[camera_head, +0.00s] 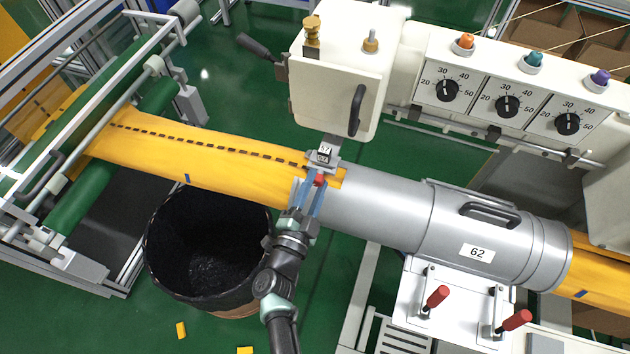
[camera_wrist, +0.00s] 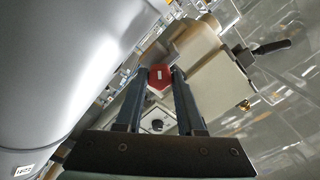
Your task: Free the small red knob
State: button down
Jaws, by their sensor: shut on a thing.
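The small red knob (camera_head: 319,180) sits below a small counter block (camera_head: 323,155) beside the left end of the grey tube. It also shows in the wrist view (camera_wrist: 160,77), between the tips of my two fingers. My gripper (camera_head: 311,190) is shut on the knob; in the wrist view my gripper (camera_wrist: 160,80) has a finger on each side of it. Yellow felt (camera_head: 220,165) with a dashed dark line runs into the grey tube (camera_head: 380,205). What the knob is fixed to is partly hidden by my fingers.
A black bin (camera_head: 155,245) stands under the felt, left of my arm. A cream machine head (camera_head: 333,75) hangs behind the knob. A panel with three dials (camera_head: 507,106) is at the upper right. Two red-handled levers (camera_head: 437,297) are below the tube.

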jog(key=shift+n+p, duration=0.3)
jog(key=shift+n, duration=0.9)
jog(key=c, duration=0.5)
grip_release()
jog(key=v, duration=1.3)
jog(key=shift+b, duration=0.4)
